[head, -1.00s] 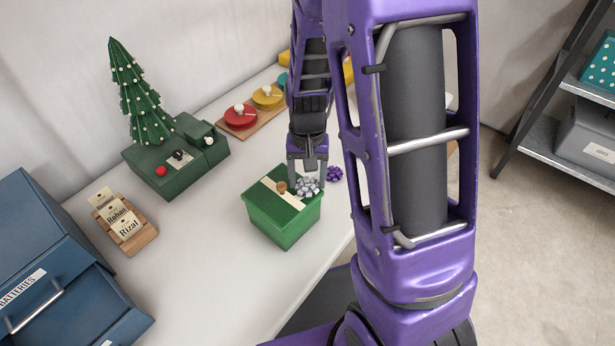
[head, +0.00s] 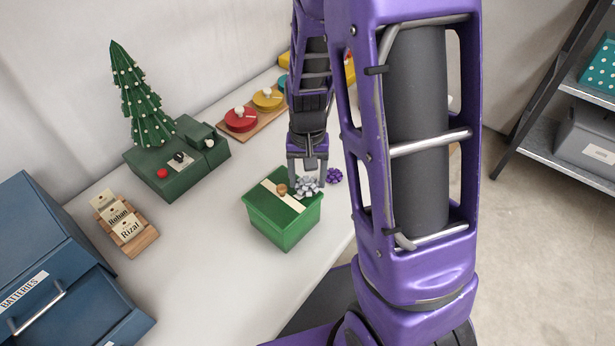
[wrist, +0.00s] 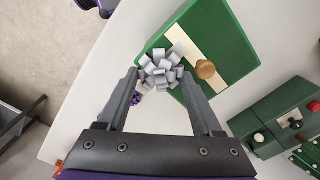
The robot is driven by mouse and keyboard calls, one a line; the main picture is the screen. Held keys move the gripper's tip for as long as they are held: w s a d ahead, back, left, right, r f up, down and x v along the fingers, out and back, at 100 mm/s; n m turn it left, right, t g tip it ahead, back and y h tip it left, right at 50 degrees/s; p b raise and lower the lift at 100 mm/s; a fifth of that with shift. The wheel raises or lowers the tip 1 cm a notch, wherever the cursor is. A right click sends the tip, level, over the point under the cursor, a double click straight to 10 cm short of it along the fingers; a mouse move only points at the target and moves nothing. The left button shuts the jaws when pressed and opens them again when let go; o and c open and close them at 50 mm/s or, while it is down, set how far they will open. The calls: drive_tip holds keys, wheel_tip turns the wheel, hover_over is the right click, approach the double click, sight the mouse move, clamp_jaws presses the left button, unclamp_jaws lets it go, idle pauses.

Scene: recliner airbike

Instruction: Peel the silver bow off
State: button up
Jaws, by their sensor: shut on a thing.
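The silver bow (head: 307,187) is on the corner of the lid of a green box (head: 284,229). The lid has a cream strip and a wooden knob (head: 282,189). My gripper (head: 308,180) points down at the bow from above. In the wrist view the silver bow (wrist: 161,68) lies between the fingertips of my gripper (wrist: 160,76), and the fingers are shut on it. The bow still appears to rest against the lid; I cannot tell whether there is a gap under it.
A purple bow (head: 334,175) lies on the table just right of the box. A small tree on a green base (head: 176,165), red and yellow round pieces on a board (head: 241,119), a tag holder (head: 125,228) and blue drawers (head: 60,270) stand around. The table front is clear.

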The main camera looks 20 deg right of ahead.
sight(308, 177)
drive_tip(key=shift+r+p, duration=0.4)
drive_tip(key=shift+r, duration=0.3)
drive_tip(key=shift+r, duration=0.2)
drive_tip(key=shift+r, duration=1.1)
